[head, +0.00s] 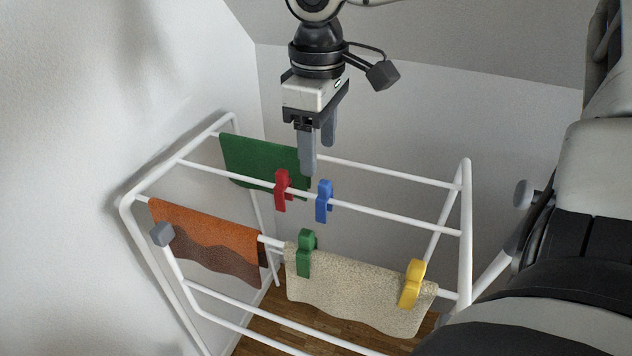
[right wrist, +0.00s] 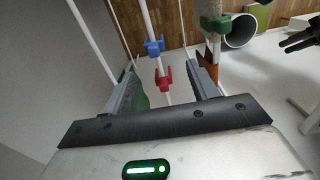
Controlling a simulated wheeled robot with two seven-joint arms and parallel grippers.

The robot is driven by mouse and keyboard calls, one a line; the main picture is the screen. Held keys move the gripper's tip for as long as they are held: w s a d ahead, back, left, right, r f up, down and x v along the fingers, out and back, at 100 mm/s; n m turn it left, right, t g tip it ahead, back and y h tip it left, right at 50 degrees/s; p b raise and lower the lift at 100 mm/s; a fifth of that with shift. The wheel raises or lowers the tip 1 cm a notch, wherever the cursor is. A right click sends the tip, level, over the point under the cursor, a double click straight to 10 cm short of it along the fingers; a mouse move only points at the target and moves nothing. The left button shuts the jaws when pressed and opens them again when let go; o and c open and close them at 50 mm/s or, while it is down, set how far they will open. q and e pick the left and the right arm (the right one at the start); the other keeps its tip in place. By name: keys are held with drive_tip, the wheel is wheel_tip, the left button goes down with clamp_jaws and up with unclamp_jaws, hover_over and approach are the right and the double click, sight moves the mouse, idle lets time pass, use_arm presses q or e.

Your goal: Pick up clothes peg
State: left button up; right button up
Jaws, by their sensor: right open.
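A red clothes peg (head: 283,190) and a blue clothes peg (head: 324,202) are clipped on a middle rail of the white drying rack (head: 466,200). A green peg (head: 306,253) and a yellow peg (head: 412,284) clip a beige cloth (head: 350,298) on the front rail. My right gripper (head: 318,158) points down above the rack, open and empty, close over the red and blue pegs. In the right wrist view, the red peg (right wrist: 163,78) shows between my two fingers (right wrist: 160,88), with the blue peg (right wrist: 154,47) beyond it.
A green cloth (head: 250,162) hangs on the back rail, near my fingers. An orange and brown cloth (head: 205,240) hangs at the left. Walls stand close behind and left of the rack. In the right wrist view, a dark pronged shape (right wrist: 302,36) is unclear.

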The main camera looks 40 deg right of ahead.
sight(322, 193)
wheel_tip(322, 193, down, 7)
drive_tip(key=shift+r+b, duration=0.2)
drive_tip(key=shift+b, duration=0.3)
drive_tip(key=f, duration=0.2)
drive_tip(key=d+f+b, duration=0.1)
drive_tip(key=f, duration=0.2)
drive_tip(key=shift+w+f, duration=0.1)
drive_tip(key=c, duration=1.1)
